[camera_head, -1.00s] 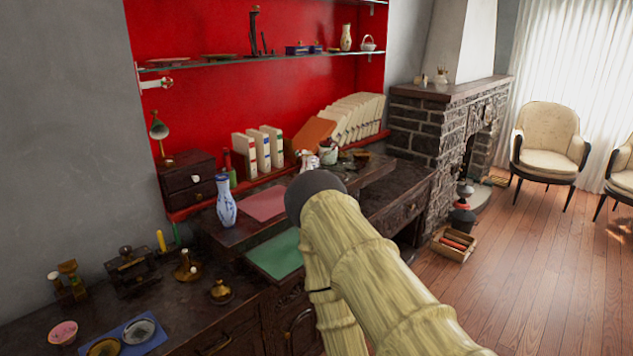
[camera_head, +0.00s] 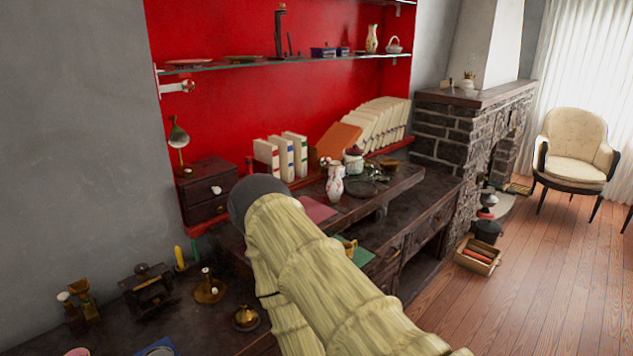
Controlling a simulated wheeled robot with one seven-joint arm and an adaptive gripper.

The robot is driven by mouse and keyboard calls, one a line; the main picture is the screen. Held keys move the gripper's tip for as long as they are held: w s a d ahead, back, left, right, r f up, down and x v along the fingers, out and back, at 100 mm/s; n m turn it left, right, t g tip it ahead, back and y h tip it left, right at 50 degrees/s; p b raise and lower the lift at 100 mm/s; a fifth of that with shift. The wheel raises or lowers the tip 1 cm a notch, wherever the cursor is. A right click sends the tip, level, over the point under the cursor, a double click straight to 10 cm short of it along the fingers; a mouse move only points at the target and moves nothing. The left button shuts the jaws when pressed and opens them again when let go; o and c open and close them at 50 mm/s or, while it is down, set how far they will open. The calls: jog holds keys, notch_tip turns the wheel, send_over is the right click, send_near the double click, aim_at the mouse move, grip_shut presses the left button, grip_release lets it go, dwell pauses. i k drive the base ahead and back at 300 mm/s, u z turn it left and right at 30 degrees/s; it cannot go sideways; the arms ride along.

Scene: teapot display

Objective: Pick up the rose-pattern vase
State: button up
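A small white vase with reddish markings (camera_head: 335,183) stands upright on the raised part of the dark desk, right of my arm. It looks like the rose-pattern vase, though the pattern is too small to read clearly. My pale arm with its dark rounded joint crosses the lower middle of the view, left of and nearer than this vase. My gripper's fingers do not show. Another small patterned vase (camera_head: 372,38) stands on the upper glass shelf.
A lidded jar (camera_head: 353,160) stands just behind the white vase, with white binders (camera_head: 281,158) behind to the left. Brass items (camera_head: 209,287) crowd the left desk. Wooden floor (camera_head: 560,285) is open at right.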

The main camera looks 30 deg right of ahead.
aim_at(334, 187)
jog(key=z, duration=0.3)
jog(key=i, duration=0.6)
jog(key=z, duration=0.45)
